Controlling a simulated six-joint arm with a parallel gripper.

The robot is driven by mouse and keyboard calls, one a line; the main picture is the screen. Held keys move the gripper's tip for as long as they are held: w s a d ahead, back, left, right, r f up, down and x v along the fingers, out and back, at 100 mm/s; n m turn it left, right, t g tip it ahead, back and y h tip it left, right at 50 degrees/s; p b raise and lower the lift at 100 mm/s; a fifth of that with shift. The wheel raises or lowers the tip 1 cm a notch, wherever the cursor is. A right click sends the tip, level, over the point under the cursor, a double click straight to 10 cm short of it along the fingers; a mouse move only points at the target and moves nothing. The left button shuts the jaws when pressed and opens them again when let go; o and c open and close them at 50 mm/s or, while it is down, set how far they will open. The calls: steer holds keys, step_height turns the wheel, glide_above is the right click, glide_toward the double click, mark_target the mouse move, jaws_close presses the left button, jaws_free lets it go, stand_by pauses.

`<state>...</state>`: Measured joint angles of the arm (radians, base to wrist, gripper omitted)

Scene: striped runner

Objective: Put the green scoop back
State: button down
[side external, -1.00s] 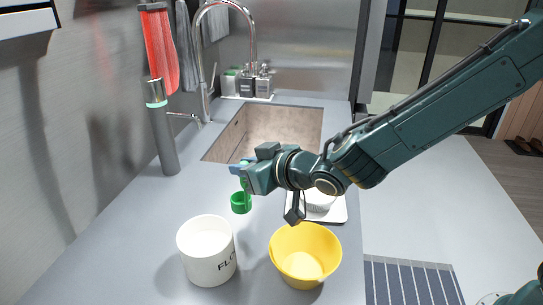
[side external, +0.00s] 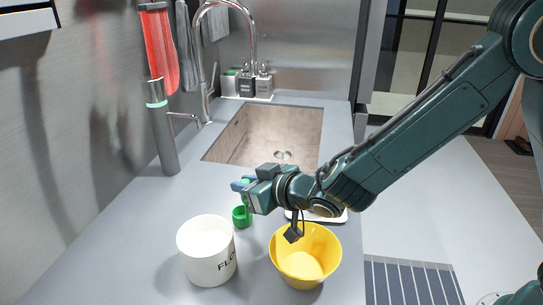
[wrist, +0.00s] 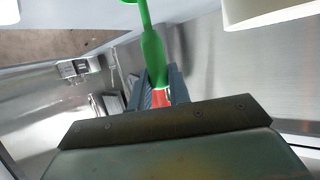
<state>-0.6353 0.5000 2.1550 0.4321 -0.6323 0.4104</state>
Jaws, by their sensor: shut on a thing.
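The green scoop (side external: 241,217) hangs below my gripper (side external: 245,187), with its small cup lowest, close above the grey counter; I cannot tell if it touches. In the wrist view the scoop's green handle (wrist: 153,48) runs up from between the two fingers of my gripper (wrist: 160,82), which are shut on it; its cup is mostly out of frame. The white canister (side external: 205,257), with black letters starting "FLO", stands upright and open at the top, nearer the camera and to the left of the scoop. Its inside bottom is hidden.
A yellow bowl (side external: 321,243) stands right of the canister, under my wrist. A white tray (side external: 333,217) lies behind it, partly hidden. The sink (side external: 255,137) and faucet (side external: 206,65) are at the back. A grey cylinder (side external: 163,140) stands at left. A striped runner (side external: 410,280) lies at front right.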

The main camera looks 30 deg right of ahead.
steer(key=c, duration=1.3)
jaws_free()
steer(key=shift+f, duration=0.1)
steer(key=v, duration=1.2)
steer(key=shift+d, duration=0.1)
